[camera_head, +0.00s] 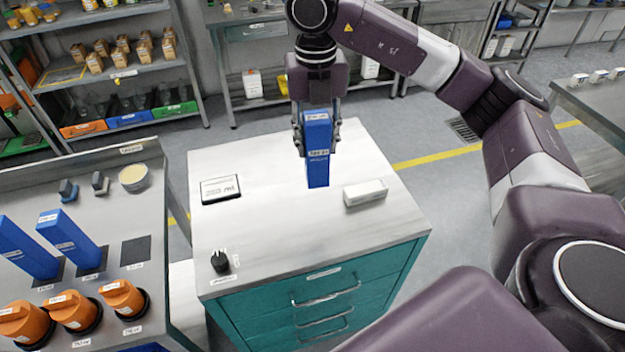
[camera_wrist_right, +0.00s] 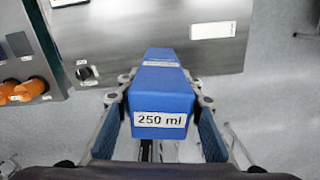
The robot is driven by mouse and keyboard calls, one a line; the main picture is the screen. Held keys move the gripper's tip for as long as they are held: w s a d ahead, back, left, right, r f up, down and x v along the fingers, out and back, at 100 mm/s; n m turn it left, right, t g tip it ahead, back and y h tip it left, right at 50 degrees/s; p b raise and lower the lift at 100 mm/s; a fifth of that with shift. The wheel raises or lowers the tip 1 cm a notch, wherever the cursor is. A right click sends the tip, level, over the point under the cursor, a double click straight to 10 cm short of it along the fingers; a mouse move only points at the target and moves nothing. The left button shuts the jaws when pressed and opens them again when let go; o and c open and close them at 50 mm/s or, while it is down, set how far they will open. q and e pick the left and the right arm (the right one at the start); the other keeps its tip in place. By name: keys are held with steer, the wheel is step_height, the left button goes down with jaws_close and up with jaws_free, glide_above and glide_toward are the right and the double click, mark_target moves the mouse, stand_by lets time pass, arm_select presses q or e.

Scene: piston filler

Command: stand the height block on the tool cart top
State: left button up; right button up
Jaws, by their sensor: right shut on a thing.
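The height block (camera_head: 317,165) is a tall blue block, held upright over the tool cart top (camera_head: 270,165). My right gripper (camera_head: 318,140) is shut on its upper part from above. In the right wrist view the block (camera_wrist_right: 162,100) sits between the two fingers, its end labelled "250 ml". Its lower end is over the middle of the cart top; I cannot tell whether it touches the surface. The cart has a pale top and teal drawers. My left gripper is in neither view.
On the cart top are a white box (camera_head: 365,192) right of the block, a flat labelled plate (camera_head: 220,188) and a black knob (camera_head: 219,261). Left, a grey bench (camera_head: 120,215) holds two blue blocks (camera_head: 68,237) and orange parts (camera_head: 75,309). The cart's front middle is clear.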

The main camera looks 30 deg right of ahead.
mark_target(323, 120)
steer(key=r+m, duration=0.1)
steer(key=m, duration=0.2)
steer(key=w+d+r+m, duration=0.1)
steer(key=m, duration=0.2)
steer(key=d+m, duration=0.1)
steer(key=m, duration=0.2)
steer(key=shift+w+d+r+p, duration=0.25)
steer(key=shift+w+r+p, duration=0.15)
step_height(323, 120, down, 18)
steer(key=d+m+p, duration=0.1)
steer(key=m+p, duration=0.1)
steer(key=m, duration=0.5)
steer(key=shift+w+d+f, duration=0.2)
steer(key=shift+w+d, duration=0.15)
steer(key=shift+w, duration=0.1)
steer(key=o, duration=0.8)
steer(key=shift+f, duration=0.15)
steer(key=o, duration=0.5)
